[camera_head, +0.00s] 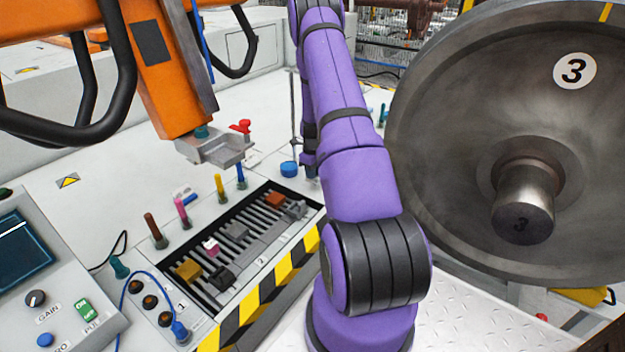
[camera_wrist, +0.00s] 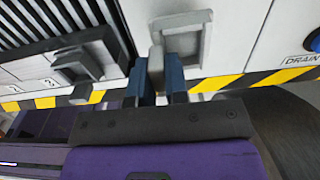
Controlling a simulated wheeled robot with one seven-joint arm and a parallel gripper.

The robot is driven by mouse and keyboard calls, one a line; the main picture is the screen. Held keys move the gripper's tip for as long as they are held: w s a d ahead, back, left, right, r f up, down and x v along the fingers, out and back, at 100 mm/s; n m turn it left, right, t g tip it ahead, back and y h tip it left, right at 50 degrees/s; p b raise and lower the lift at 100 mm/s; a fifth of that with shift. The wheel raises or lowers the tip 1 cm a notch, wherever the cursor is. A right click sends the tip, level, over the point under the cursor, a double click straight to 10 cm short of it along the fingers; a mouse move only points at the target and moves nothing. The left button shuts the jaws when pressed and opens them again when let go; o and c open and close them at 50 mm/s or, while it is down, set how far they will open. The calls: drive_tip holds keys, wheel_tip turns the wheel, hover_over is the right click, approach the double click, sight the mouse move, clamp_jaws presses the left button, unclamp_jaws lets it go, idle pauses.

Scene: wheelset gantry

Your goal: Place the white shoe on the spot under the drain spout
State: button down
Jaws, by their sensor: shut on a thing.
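In the wrist view my gripper (camera_wrist: 160,80) has its two blue fingers closed on a narrow pale piece (camera_wrist: 156,62), which looks like part of the white shoe. A pale grey framed shape (camera_wrist: 194,42) shows just beyond the fingertips; I cannot tell whether it belongs to the shoe or the bench. A DRAIN label (camera_wrist: 302,60) is on the bench at the right edge, beside a blue round part (camera_wrist: 314,40). The drain spout and the spot under it are not clearly visible. In the head view my purple arm hides my gripper and the held piece.
A slotted rack (camera_head: 235,240) with several coloured blocks lies on the bench behind a yellow-black striped edge (camera_head: 265,287). Upright coloured pegs line its far side. An orange machine (camera_head: 160,70) overhangs at left. A large wheel (camera_head: 450,130) stands close right of my arm.

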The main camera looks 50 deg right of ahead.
drive_tip(key=shift+f, duration=1.6)
drive_tip(key=shift+f, duration=0.1)
drive_tip(key=c, duration=1.1)
unclamp_jaws()
